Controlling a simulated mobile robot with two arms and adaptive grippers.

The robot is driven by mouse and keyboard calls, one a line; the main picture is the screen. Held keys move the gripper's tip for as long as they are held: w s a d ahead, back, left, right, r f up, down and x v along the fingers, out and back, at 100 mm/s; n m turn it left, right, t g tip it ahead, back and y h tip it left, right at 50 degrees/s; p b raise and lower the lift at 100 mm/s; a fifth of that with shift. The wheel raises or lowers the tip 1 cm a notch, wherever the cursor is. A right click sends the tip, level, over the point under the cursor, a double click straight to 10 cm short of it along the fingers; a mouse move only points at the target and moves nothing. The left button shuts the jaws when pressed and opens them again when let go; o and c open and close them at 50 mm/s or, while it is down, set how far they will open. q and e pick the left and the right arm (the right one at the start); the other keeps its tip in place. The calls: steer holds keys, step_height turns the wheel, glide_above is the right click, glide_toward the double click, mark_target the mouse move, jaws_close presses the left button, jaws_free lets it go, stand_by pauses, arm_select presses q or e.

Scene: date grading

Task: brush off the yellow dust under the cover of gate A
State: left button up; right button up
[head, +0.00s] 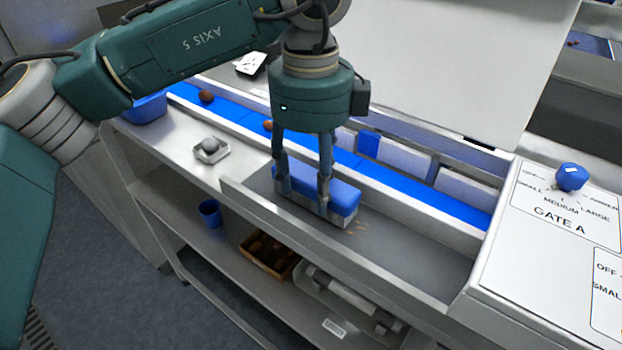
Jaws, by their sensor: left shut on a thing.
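My left gripper (303,198) reaches down from above and is shut on a blue-topped brush (344,199) with a pale grey lower part. The brush sits low over the grey metal trough (410,243) beside the blue belt; whether its bristles touch the surface I cannot tell. A few small yellow-brown specks of dust (359,227) lie just right of the brush. Anything under the brush is hidden. The panel marked GATE A (547,230) stands at the right with a blue knob (571,177). A large pale panel (450,60), perhaps the raised cover, stands behind the belt. My right gripper is not in view.
The blue belt (405,185) runs behind the trough, with a brown date (206,96) on it. A small white dish (212,151) sits on the left metal top. Below, a shelf holds a blue cup (210,213) and a box of dates (268,254).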

arm_select(q)
steer(key=shift+f+b, duration=0.4)
steer(key=shift+f, duration=0.05)
steer(key=shift+d, duration=0.1)
